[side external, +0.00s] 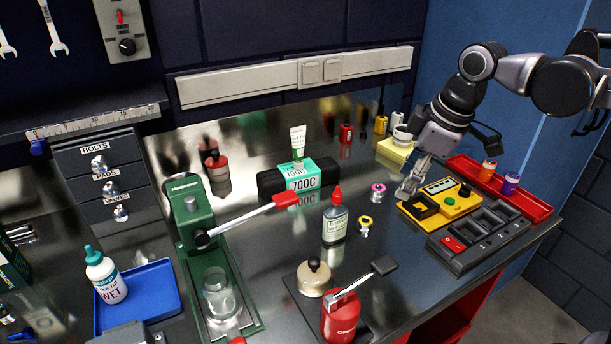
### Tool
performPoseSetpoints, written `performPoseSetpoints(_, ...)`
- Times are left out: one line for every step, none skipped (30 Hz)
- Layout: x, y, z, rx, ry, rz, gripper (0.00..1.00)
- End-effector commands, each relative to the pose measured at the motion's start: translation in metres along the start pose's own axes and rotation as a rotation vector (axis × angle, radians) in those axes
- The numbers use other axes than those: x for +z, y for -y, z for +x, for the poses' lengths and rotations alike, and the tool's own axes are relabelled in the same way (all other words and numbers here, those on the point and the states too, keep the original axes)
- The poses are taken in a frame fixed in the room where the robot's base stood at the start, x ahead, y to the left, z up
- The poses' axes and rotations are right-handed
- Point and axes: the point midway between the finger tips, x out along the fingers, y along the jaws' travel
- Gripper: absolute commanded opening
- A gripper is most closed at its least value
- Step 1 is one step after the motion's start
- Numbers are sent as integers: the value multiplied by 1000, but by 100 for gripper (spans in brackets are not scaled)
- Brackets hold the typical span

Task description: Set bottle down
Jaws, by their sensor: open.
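A clear bottle with a pale label and red cap (335,220) stands upright on the metal bench top near the middle. Which of them the task means I cannot tell. My gripper (408,188) is at the right, pointing down beside the left end of the yellow box (455,205). It is open and no bottle is in it. It is right of the red-capped bottle and apart from it.
A green press (190,225) with a red-tipped lever and a glass jar stands left of centre. A red canister (341,320) and a cream round pot (314,279) are in front. A black sectioned tray (480,235) and a red tray (535,207) flank the yellow box.

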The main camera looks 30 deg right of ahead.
Motion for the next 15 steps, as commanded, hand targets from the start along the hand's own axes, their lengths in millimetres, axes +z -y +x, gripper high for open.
performPoseSetpoints(19, 1, 3, 24, -25, 84, 49)
performPoseSetpoints(28, 1, 5, 39, -42, 135, 49)
performPoseSetpoints(40, 2, 8, 57, -66, 204, 49)
performPoseSetpoints(49, 3, 12, 70, -84, 255, 49)
performPoseSetpoints(58, 4, 14, 82, -102, 305, 49)
performPoseSetpoints(69, 5, 19, 98, -126, 371, 49)
performPoseSetpoints(76, 6, 22, 109, -145, 416, 49)
performPoseSetpoints(84, 8, 25, 118, -162, 460, 49)
performPoseSetpoints(93, 9, 30, 129, -184, 514, 49)
performPoseSetpoints(99, 10, 33, 137, -200, 551, 49)
performPoseSetpoints(104, 12, 35, 143, -213, 583, 49)
performPoseSetpoints(110, 12, 39, 151, -231, 623, 49)
performPoseSetpoints(114, 13, 41, 155, -241, 647, 49)
performPoseSetpoints(117, 14, 43, 159, -251, 668, 49)
performPoseSetpoints(120, 15, 45, 163, -262, 690, 49)
